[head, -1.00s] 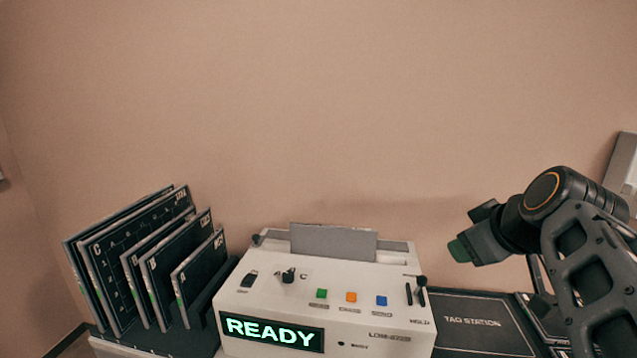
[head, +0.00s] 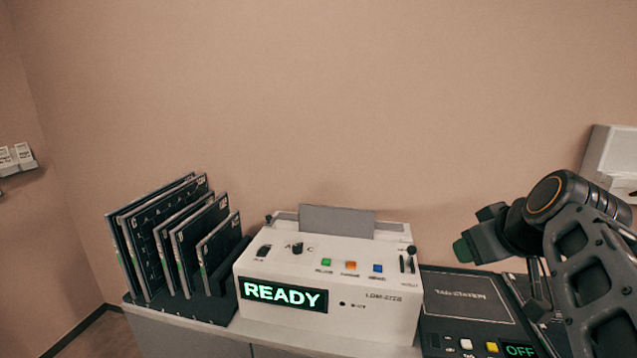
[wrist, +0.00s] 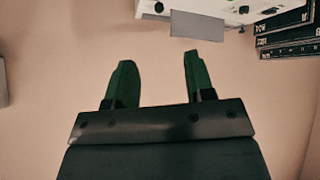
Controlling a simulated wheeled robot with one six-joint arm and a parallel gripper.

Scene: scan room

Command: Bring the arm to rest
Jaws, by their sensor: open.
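My arm is folded at the right of the head view. My gripper (head: 463,249) with green fingertips points left, above the tag station and to the right of the white machine. In the wrist view my gripper (wrist: 156,75) shows two green fingers apart with nothing between them, against the bare wall. It touches nothing that I can see.
A white machine (head: 375,325) with a lit READY display stands on the counter. A rack (head: 190,312) of dark plates is at its left. The tag station (head: 465,300), with a display reading OFF, is at its right. A pale box (head: 612,160) is on the right wall.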

